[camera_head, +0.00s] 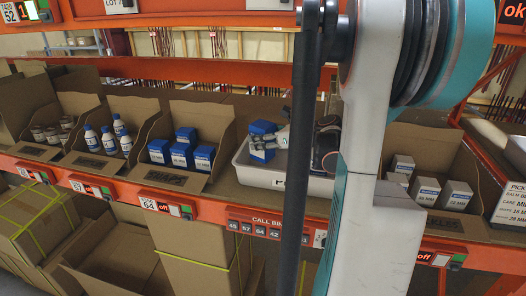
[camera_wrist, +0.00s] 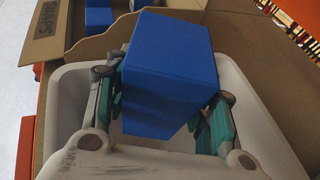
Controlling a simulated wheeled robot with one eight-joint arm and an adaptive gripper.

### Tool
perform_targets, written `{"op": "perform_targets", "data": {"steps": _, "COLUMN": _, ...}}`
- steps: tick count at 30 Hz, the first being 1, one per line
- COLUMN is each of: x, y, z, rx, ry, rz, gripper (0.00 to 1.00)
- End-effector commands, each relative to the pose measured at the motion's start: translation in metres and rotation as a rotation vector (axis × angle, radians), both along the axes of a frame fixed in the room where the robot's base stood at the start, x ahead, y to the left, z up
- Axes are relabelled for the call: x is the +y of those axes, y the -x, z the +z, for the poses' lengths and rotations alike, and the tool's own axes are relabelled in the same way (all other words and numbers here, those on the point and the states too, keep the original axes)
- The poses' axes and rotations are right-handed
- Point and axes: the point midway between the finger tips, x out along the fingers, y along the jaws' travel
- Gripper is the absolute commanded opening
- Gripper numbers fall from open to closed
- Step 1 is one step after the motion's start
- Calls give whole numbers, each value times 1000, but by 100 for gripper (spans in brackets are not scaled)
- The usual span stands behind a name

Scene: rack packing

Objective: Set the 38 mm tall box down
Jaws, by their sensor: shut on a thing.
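A blue box (camera_wrist: 168,70) is held between the two fingers of my gripper (camera_wrist: 165,112) in the wrist view. It sits tilted in that picture, over the pale tote (camera_wrist: 62,98). In the head view the blue box (camera_head: 262,154) shows at the grey-white tote (camera_head: 246,172), with my gripper (camera_head: 268,141) shut across it. My arm hides the right part of the tote. I cannot tell whether the box touches the tote's floor, and its height cannot be read.
Left of the tote, a cardboard bin (camera_head: 190,183) holds several blue-and-white boxes. Further left are bins with white bottles (camera_head: 108,140) and small jars (camera_head: 52,134). White-and-grey boxes (camera_head: 426,190) stand in a bin right of my arm. An orange shelf rail (camera_head: 130,193) runs along the front.

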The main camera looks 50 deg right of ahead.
Motion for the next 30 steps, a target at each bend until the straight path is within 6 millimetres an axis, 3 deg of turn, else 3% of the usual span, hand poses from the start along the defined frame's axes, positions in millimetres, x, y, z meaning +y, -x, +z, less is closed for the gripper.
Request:
{"op": "perform_targets", "data": {"steps": 13, "x": 0, "y": 0, "z": -46, "rx": -1, "ry": 0, "rz": 0, "gripper": 16}}
{"op": "perform_targets", "data": {"steps": 26, "x": 0, "y": 0, "z": -52, "rx": -1, "ry": 0, "rz": 0, "gripper": 16}}
{"op": "perform_targets", "data": {"steps": 27, "x": 0, "y": 0, "z": -51, "rx": 0, "ry": 0, "rz": 0, "gripper": 59}}
{"op": "perform_targets", "data": {"steps": 29, "x": 0, "y": 0, "z": -51, "rx": 0, "ry": 0, "rz": 0, "gripper": 70}}
{"op": "perform_targets", "data": {"steps": 30, "x": 0, "y": 0, "z": -51, "rx": 0, "ry": 0, "rz": 0, "gripper": 70}}
